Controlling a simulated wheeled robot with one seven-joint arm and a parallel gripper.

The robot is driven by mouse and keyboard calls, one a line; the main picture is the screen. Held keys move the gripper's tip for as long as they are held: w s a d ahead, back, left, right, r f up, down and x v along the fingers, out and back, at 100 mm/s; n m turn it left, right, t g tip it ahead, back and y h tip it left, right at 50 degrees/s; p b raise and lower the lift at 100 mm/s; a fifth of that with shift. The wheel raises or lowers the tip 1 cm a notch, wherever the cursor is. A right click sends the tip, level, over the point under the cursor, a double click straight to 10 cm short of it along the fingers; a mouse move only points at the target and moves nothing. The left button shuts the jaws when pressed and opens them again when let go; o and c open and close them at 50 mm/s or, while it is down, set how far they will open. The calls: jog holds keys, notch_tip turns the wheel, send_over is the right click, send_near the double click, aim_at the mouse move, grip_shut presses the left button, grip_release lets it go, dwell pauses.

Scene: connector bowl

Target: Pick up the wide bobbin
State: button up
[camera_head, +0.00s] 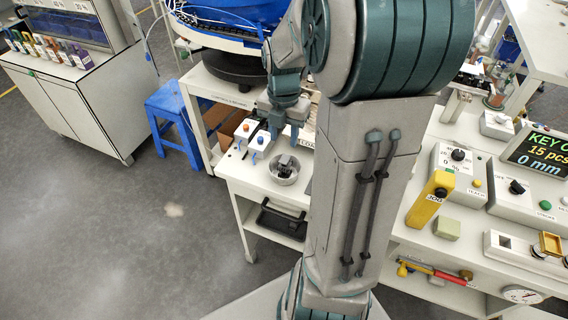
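I cannot pick out the wide bobbin for certain. A small metal bowl (293,179) stands on the white bench left of my arm and holds a dark item (284,165), too small to identify. My gripper (284,134) points down above the back of that bench, behind the bowl in the picture. Its two fingers look apart, with nothing visible between them. My large arm link hides the bench to the right of the bowl.
A black tray (281,221) sits on the shelf below. Control boxes (457,173) and a display (543,150) fill the right bench. A blue stool (172,125) stands left.

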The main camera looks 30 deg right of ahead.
aim_at(285, 159)
notch_tip(285, 159, down, 9)
jog(key=shift+s+d+f+b, duration=0.1)
jog(key=shift+s+f+b, duration=0.05)
jog(key=shift+b, duration=0.3)
jog(key=shift+c, duration=0.4)
jog(key=c, duration=0.6)
